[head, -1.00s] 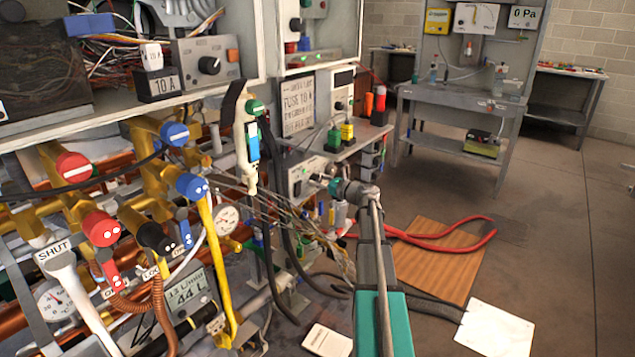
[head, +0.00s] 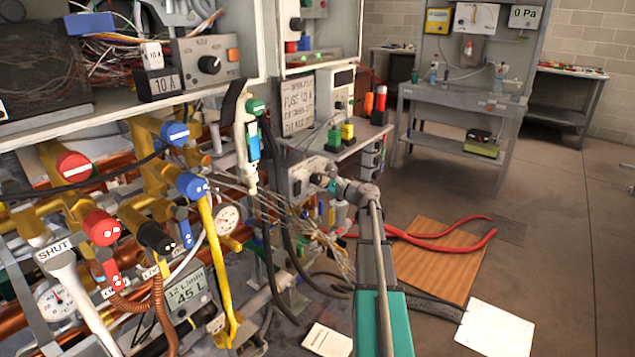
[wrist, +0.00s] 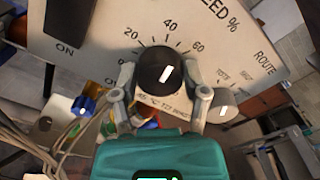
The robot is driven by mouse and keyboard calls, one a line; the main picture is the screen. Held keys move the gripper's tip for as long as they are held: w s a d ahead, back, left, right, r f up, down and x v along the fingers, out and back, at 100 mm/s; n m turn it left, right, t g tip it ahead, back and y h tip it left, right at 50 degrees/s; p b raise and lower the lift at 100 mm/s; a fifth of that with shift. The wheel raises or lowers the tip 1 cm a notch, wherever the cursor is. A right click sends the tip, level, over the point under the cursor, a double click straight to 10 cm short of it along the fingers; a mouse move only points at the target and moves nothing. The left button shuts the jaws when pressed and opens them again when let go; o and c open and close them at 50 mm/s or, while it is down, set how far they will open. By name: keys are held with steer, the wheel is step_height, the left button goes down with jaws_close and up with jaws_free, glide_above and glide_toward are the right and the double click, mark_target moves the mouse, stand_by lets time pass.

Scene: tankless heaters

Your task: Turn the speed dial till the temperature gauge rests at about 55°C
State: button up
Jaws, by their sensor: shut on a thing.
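The speed dial (wrist: 158,70) is a round black knob with a white mark, on a pale panel with "20", "40", "60" and "SPEED %" in the wrist view. The white mark is right of the knob's middle; its exact reading is unclear. My gripper (wrist: 160,95) is shut on the knob, one finger on each side. Two round white gauges show, one at the middle (head: 227,220) and one at lower left (head: 58,300). I cannot tell which shows temperature, and their figures are too small.
A grey selector knob (wrist: 223,104) sits close right of my gripper. Brass pipes with coloured valve handles (head: 192,186) fill the left. A flow display (head: 186,292) reads about 12 L/min and 45 L. Thin cables (head: 300,230) hang below the panel.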

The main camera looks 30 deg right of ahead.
steer(key=shift+s+a, duration=0.1)
steer(key=shift+a, duration=0.05)
steer(key=o, duration=1.1)
steer(key=shift+o, duration=0.2)
steer(key=v, duration=1.2)
stand_by(0.4)
